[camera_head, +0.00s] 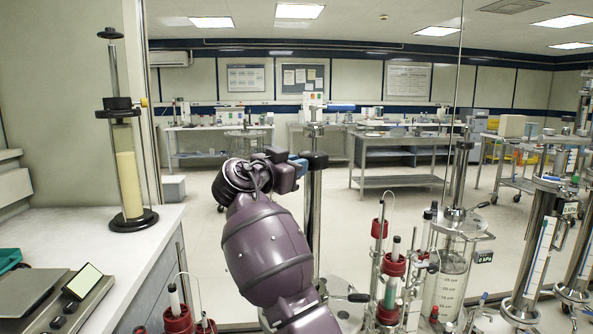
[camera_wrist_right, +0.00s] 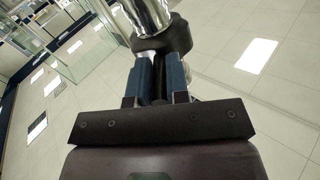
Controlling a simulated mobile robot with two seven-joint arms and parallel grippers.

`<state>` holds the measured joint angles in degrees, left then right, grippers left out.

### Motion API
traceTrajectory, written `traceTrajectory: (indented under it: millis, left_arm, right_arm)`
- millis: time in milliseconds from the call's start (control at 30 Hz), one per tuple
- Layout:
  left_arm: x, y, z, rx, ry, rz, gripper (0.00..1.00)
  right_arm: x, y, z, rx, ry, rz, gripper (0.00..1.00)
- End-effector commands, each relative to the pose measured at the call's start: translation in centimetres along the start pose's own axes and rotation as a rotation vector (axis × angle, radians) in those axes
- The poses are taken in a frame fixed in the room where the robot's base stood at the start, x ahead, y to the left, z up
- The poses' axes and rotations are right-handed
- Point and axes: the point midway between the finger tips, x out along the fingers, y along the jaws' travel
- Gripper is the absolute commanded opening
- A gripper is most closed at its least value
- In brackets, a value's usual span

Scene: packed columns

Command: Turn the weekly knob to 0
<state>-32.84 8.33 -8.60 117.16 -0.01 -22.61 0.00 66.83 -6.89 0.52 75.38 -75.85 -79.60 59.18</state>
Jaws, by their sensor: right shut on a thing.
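A black knob (camera_head: 315,160) sits on an upright shiny metal column (camera_head: 315,205) in the middle of the head view. My right gripper (camera_head: 298,164), with blue fingers, is shut on this knob from the left. The right wrist view shows the two blue fingers (camera_wrist_right: 160,75) on either side of the dark knob (camera_wrist_right: 172,38), with the metal column (camera_wrist_right: 148,14) above it. No scale or label on the knob is readable, so its setting cannot be told. My purple right arm hides part of the column's surroundings. My left gripper is not in view.
Red-capped columns (camera_head: 389,268) and a clear cylinder assembly (camera_head: 450,285) crowd the right of the arm. A tall column (camera_head: 130,185) and a balance (camera_head: 75,295) stand on the left counter (camera_head: 150,235). Glass panels stand behind; open floor lies beyond.

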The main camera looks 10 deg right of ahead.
Motion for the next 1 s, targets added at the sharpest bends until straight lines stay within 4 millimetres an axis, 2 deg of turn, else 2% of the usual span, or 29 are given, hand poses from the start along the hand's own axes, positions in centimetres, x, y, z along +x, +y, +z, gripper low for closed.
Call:
traceTrajectory:
  millis: [367,400,533,833,1000]
  left_arm:
    - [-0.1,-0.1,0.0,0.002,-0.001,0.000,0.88]
    - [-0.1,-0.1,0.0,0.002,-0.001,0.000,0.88]
    - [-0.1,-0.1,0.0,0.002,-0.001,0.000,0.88]
    - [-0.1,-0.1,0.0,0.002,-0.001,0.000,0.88]
    - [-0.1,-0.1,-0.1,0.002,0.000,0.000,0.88]
  right_arm:
    - [0.0,0.0,-0.3,0.003,0.004,0.002,0.00]
    - [0.0,0.0,-0.3,0.003,0.004,0.002,0.20]
    - [0.0,0.0,-0.2,0.003,0.003,0.002,0.40]
    - [0.0,0.0,-0.2,0.002,0.002,0.002,0.41]
    - [0.0,-0.3,-1.7,0.004,0.003,0.002,0.41]
